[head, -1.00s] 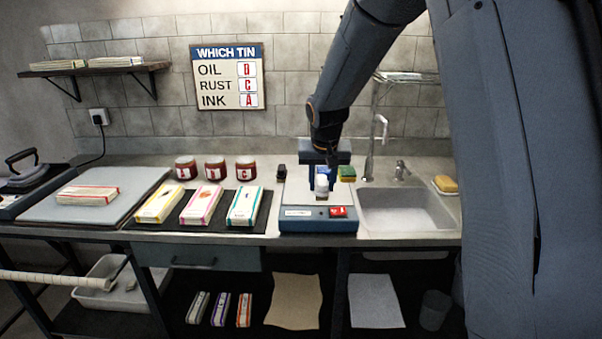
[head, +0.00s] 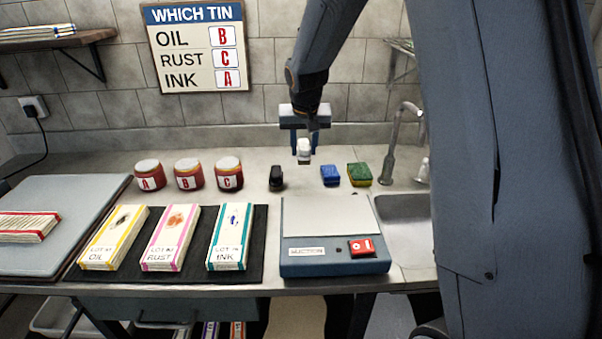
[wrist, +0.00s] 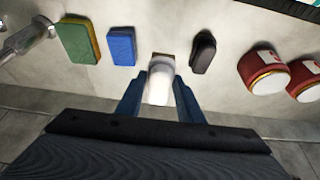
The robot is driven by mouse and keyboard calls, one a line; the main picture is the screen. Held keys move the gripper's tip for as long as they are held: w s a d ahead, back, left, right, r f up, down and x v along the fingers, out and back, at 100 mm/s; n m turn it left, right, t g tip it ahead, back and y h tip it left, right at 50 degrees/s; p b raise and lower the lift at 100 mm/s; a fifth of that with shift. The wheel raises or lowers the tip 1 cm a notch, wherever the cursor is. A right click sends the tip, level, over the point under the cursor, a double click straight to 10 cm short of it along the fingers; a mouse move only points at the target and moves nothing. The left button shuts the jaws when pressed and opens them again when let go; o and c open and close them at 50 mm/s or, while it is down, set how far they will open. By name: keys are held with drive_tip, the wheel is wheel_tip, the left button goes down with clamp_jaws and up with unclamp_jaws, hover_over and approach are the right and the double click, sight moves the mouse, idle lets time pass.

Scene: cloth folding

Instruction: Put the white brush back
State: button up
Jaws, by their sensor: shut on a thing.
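The white brush (head: 303,150) hangs from my gripper (head: 305,133), toward the back of the counter and behind the suction plate. In the wrist view the white brush (wrist: 160,88) sits between the two blue fingers of my gripper (wrist: 159,95), and a brown edge shows at its far end. My gripper is shut on it. The brush is over the gap between a black brush-like piece (head: 276,178) and a blue block (head: 330,175). It looks raised, but I cannot tell how far it is above the counter.
A green-and-yellow block (head: 360,174) lies right of the blue one, near the tap (head: 394,145) and sink (head: 405,215). Red jars (head: 189,174) stand to the left. Labelled packets (head: 170,238) lie on a dark mat in front. The suction plate (head: 328,217) is bare.

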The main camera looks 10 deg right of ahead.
sight(306, 158)
wheel_tip(306, 158, down, 8)
drive_tip(key=shift+s+f+p, duration=0.1)
drive_tip(key=shift+f+p, duration=0.15)
drive_tip(key=shift+p, duration=0.5)
drive_tip(key=shift+f, duration=0.1)
drive_tip(key=o, duration=1.1)
drive_tip(key=shift+c, duration=0.2)
drive_tip(key=shift+o, duration=0.2)
drive_tip(key=shift+s+r, duration=0.1)
drive_tip(key=shift+r, duration=0.4)
drive_tip(key=b+v, duration=0.2)
drive_tip(key=v, duration=0.9)
drive_tip(key=shift+s+b, duration=0.1)
drive_tip(key=shift+b, duration=0.2)
drive_tip(key=shift+s+d, duration=0.1)
